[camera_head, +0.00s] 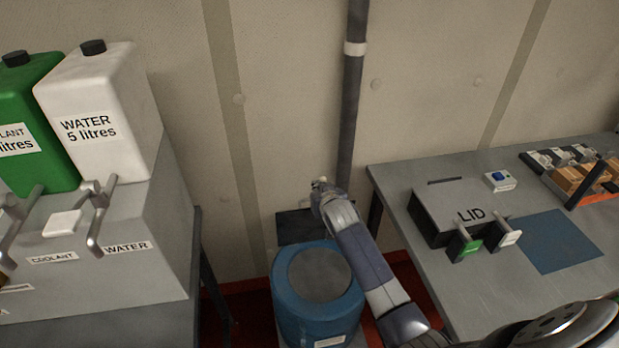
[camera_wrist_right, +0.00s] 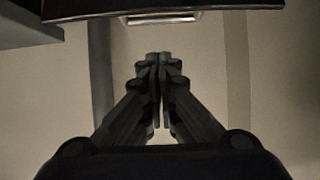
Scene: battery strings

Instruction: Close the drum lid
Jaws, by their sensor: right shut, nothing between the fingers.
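The blue drum (camera_head: 287,300) stands on the floor between the two tables, with a grey round area (camera_head: 320,272) inside its blue rim. A dark flat panel (camera_head: 298,228), which looks like the raised drum lid, is behind the drum near the wall. My right gripper (camera_head: 320,184) is above and behind the drum, near the panel's upper edge; my arm hides part of the panel. In the right wrist view the gripper (camera_wrist_right: 158,60) is shut and empty. A dark edge with a pale strip (camera_wrist_right: 160,17) lies ahead of its tips. My left gripper is not in view.
A dark vertical pipe (camera_head: 351,110) runs down the wall behind my right arm. The right table (camera_head: 430,265) holds a box marked LID (camera_head: 460,205) and a blue mat (camera_head: 555,242). Water (camera_head: 105,120) and coolant (camera_head: 35,120) containers stand at left.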

